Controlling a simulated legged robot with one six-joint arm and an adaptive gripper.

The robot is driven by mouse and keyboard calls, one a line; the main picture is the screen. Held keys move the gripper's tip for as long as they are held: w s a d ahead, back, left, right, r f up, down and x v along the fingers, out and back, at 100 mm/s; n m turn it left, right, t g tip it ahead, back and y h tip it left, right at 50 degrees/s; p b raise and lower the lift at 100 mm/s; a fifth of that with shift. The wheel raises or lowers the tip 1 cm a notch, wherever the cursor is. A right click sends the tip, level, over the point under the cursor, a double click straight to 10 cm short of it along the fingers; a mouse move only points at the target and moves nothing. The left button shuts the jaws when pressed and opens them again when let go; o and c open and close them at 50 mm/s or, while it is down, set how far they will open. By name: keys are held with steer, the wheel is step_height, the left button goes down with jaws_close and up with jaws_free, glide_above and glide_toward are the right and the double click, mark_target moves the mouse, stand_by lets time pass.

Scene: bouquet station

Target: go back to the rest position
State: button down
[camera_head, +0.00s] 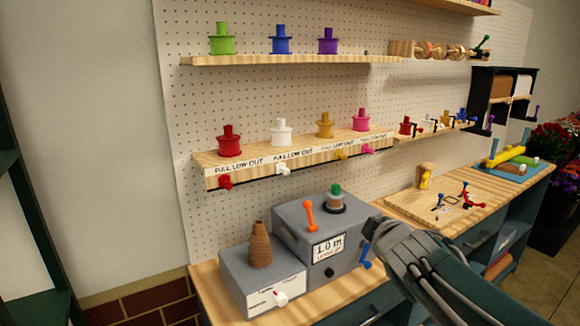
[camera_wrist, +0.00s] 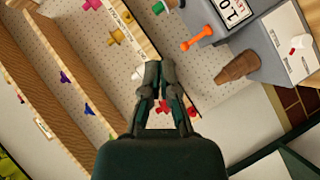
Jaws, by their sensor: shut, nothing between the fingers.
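My gripper (camera_wrist: 153,72) points away from the camera in the wrist view, its two fingers together with nothing between them. In the head view my gripper (camera_head: 372,228) is at the right side of the grey machine (camera_head: 300,262), close to its blue lever (camera_head: 366,262); I cannot tell whether they touch. The machine carries an orange lever (camera_head: 310,214), a green-topped spool and a "1.0 m" display (camera_head: 328,248). A brown twine cone (camera_head: 260,245) stands on the lower grey box to its left.
A wooden shelf (camera_head: 300,150) on the pegboard holds red, white, yellow and pink spools, with coloured knobs below its front. Green, blue and purple spools stand on the upper shelf (camera_head: 290,61). The wooden worktop (camera_head: 400,205) on the right holds small tools. Flowers (camera_head: 550,145) are at far right.

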steer(key=s+a+f+m+g, duration=0.1)
steer(key=s+f+m+g, duration=0.3)
steer(key=s, duration=0.7)
steer(key=s+a+f+m+g, duration=0.1)
steer(key=s+f+m+g, duration=0.3)
steer(key=s+f+m, duration=0.4)
steer(key=s, duration=0.3)
steer(key=shift+s+a+g+y, duration=0.15)
steer(key=shift+a+g+y, duration=0.15)
steer(key=shift+a+y, duration=0.1)
steer(key=shift+f, duration=0.1)
